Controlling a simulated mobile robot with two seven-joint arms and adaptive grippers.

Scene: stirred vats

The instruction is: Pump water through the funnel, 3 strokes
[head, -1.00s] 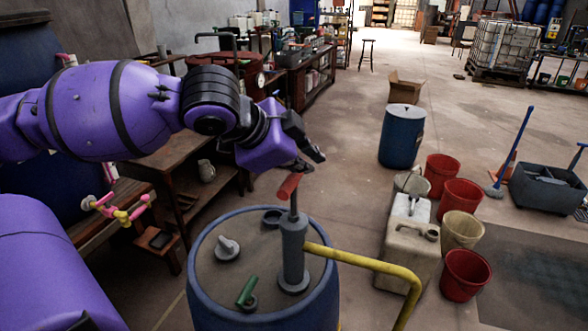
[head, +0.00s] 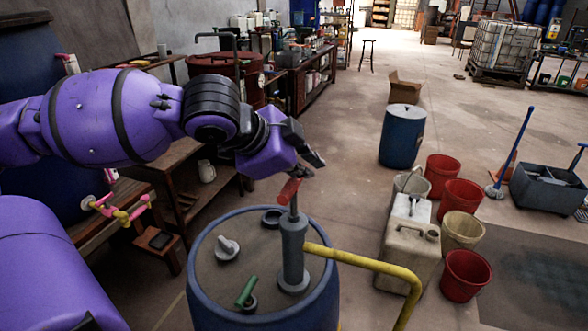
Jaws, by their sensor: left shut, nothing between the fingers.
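A grey hand pump (head: 293,250) stands upright on the lid of a blue drum (head: 205,290). Its red handle (head: 289,192) sits on a short rod at the top. A yellow pipe (head: 365,262) leaves the pump to the right and bends down out of the picture. My left gripper (head: 311,167) is shut and empty, just above the red handle. I cannot tell whether it touches the handle. I cannot make out the funnel for certain; a pale wide-mouthed vessel (head: 412,183) stands behind the white jerrycans. My right gripper is not in view.
The drum lid also holds a grey-white fitting (head: 228,248) and a green-handled fitting (head: 246,292). White jerrycans (head: 407,255) and several red and beige buckets (head: 466,275) stand to the right. A wooden bench (head: 215,190) is behind my left arm.

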